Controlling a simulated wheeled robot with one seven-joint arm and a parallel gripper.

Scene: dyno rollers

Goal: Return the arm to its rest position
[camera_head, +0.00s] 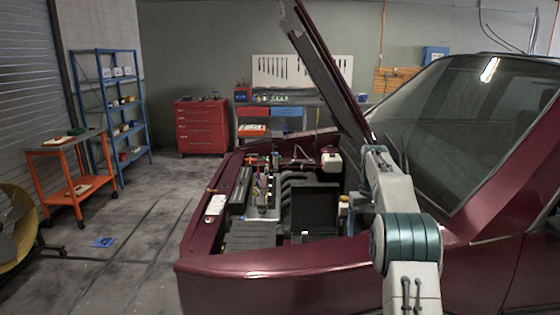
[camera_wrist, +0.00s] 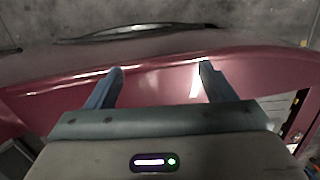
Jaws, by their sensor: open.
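My gripper (camera_wrist: 158,80) shows in the wrist view with its two blue-grey fingers spread apart and nothing between them. Beyond the fingers is a dark red car panel (camera_wrist: 160,52), with grey floor past its edge. In the head view my arm (camera_head: 405,230) rises at the right of centre and bends over the side of the red car (camera_head: 290,285). The gripper itself cannot be made out in the head view; the arm's far end is hidden behind its own links and the engine bay.
The car's hood (camera_head: 325,75) stands raised over the open engine bay (camera_head: 270,195). A red tool cabinet (camera_head: 203,127), blue shelf (camera_head: 112,105) and orange cart (camera_head: 70,172) stand at the back left. A yellow fan (camera_head: 15,225) is at the left edge. The floor left of the car is mostly clear.

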